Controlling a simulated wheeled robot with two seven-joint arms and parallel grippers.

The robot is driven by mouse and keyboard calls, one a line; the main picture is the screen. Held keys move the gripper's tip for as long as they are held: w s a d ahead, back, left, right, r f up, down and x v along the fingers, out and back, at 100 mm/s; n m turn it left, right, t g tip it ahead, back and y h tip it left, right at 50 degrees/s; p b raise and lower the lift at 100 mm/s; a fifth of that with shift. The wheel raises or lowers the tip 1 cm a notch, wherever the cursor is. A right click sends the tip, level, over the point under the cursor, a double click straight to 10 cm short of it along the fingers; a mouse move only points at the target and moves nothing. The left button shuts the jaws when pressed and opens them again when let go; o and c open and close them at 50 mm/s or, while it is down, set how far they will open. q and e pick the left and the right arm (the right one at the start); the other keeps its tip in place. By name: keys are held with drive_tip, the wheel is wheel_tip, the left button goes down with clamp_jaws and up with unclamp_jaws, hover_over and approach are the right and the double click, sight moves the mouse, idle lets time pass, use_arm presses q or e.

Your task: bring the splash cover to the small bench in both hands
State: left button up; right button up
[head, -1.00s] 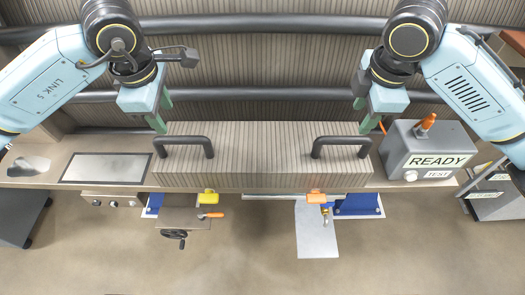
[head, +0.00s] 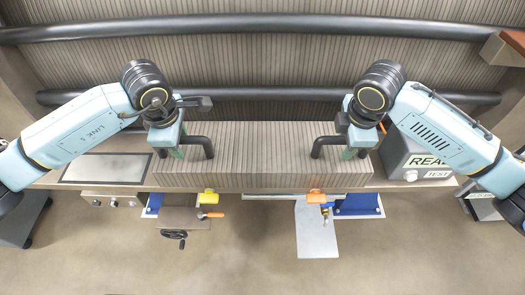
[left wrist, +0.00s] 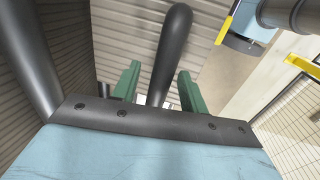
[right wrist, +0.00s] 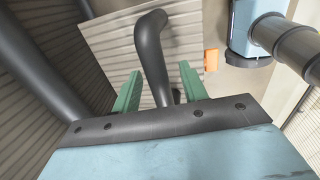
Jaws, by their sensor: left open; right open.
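The splash cover (head: 262,155) is a wide ribbed grey-brown box with two dark bar handles. It sits across the worktop in the head view. The left handle (head: 198,141) has my left gripper (head: 178,152) at it; in the left wrist view the green fingers (left wrist: 158,88) stand open on both sides of the dark handle bar (left wrist: 170,50). The right handle (head: 325,141) has my right gripper (head: 351,153) at it; in the right wrist view the open green fingers (right wrist: 160,88) stand on both sides of the bar (right wrist: 150,50). I cannot tell whether the fingers touch the bars. The small bench is not identifiable.
Dark pipes (head: 270,96) run across the ribbed wall behind. A flat metal plate (head: 105,168) lies at left. A vice-like fixture (head: 183,218) and a pale sheet (head: 315,232) are in front, below.

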use_arm(q)
clamp_jaws()
use_arm(e)
clamp_jaws()
idle(0.9)
use_arm(q)
drive_tip(key=shift+w+r, duration=0.2)
use_arm(e)
drive_tip(key=shift+w+r, duration=0.2)
